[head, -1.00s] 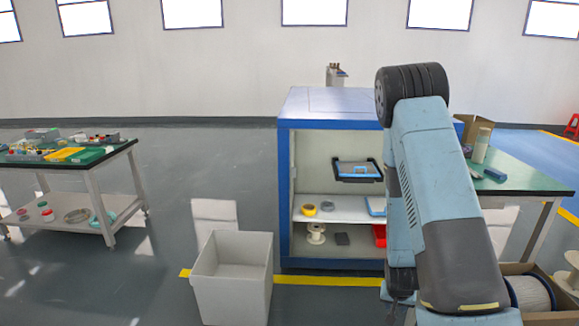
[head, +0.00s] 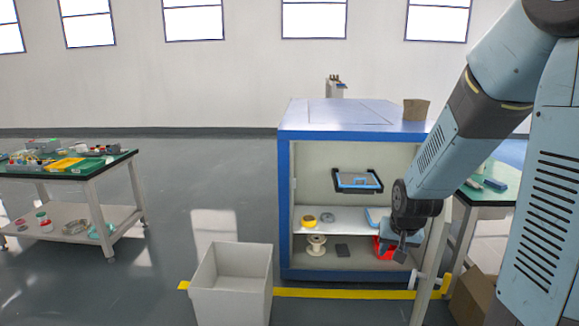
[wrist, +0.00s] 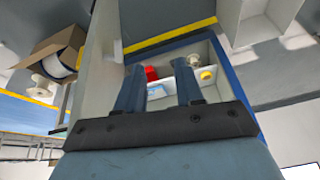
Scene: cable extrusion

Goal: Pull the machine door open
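The machine is a blue-framed white cabinet (head: 350,117) with its front open and its shelves showing. Its door (head: 434,262) stands swung out at the right side, seen nearly edge-on, with a pale handle (head: 414,279) low on it. My gripper (head: 402,250) is in front of the cabinet's right part, inside the door. In the wrist view my gripper (wrist: 158,88) has its two fingers apart with nothing between them. The door's hinge edge is hidden by my arm.
A grey bin (head: 232,286) stands on the floor left of the cabinet front. A cardboard box (head: 474,295) is by the door at right. A green-topped table (head: 492,192) stands right, a workbench (head: 110,165) left.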

